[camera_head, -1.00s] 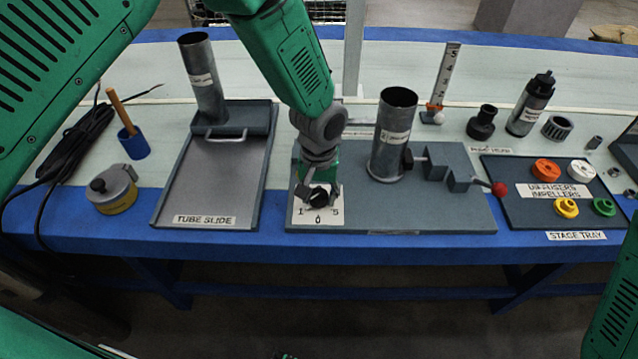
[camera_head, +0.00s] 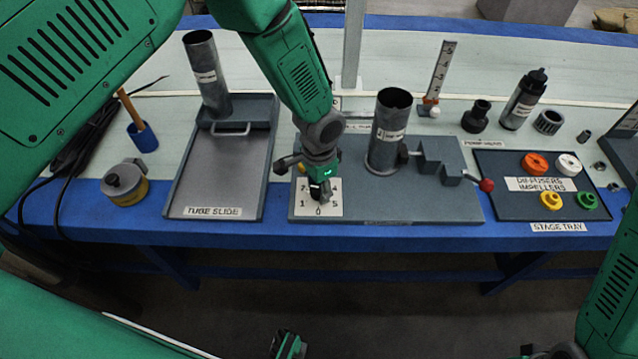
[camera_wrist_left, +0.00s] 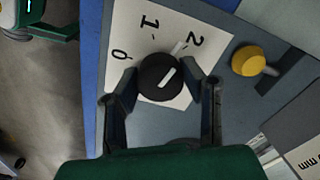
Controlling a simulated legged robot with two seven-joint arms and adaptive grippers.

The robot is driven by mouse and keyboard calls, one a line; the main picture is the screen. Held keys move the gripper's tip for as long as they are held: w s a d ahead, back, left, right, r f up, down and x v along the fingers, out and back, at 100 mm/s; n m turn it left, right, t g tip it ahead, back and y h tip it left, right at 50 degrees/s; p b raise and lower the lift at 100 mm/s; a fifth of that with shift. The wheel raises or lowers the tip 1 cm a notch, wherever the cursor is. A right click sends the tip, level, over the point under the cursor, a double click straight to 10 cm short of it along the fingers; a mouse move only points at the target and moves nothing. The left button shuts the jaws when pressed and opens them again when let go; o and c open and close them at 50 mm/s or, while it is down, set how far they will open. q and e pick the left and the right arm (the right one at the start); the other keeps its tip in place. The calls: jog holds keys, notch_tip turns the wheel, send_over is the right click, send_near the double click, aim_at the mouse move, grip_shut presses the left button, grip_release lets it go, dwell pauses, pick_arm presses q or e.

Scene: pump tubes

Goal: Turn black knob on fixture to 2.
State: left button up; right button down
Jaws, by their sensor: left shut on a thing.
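The black knob (camera_wrist_left: 158,78) sits on a white dial card (camera_wrist_left: 128,75) with the numbers 0, 1 and 2 readable in the left wrist view. A short white line on the knob's top slants toward upper right, roughly toward the side with the 2. My left gripper (camera_wrist_left: 160,88) is shut on the knob, one finger on each side. In the head view my left gripper (camera_head: 320,188) covers most of the knob, and the card (camera_head: 331,207) shows around it on the fixture board (camera_head: 430,208).
A grey upright tube (camera_head: 388,135) stands on the board right of my left gripper, beside a stepped block and a red-tipped lever (camera_head: 486,185). The tube slide tray (camera_head: 215,185) lies to the left. A yellow knob (camera_wrist_left: 247,61) is close by in the left wrist view.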

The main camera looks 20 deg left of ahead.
pick_arm(q)
jog(key=shift+w+d+r+m+p, duration=0.1)
jog(key=shift+w+m+p, duration=0.1)
jog(key=shift+m, duration=0.55)
jog(key=shift+w+r+m+p, duration=0.1)
jog(key=shift+m+p, duration=0.05)
jog(key=shift+m, duration=0.6)
jog(key=o, duration=0.9)
jog(key=shift+o, duration=1.2)
jog(key=shift+s+f, duration=0.1)
jog(key=shift+f, duration=0.05)
notch_tip(320, 180, up, 12)
jog(key=shift+f, duration=0.1)
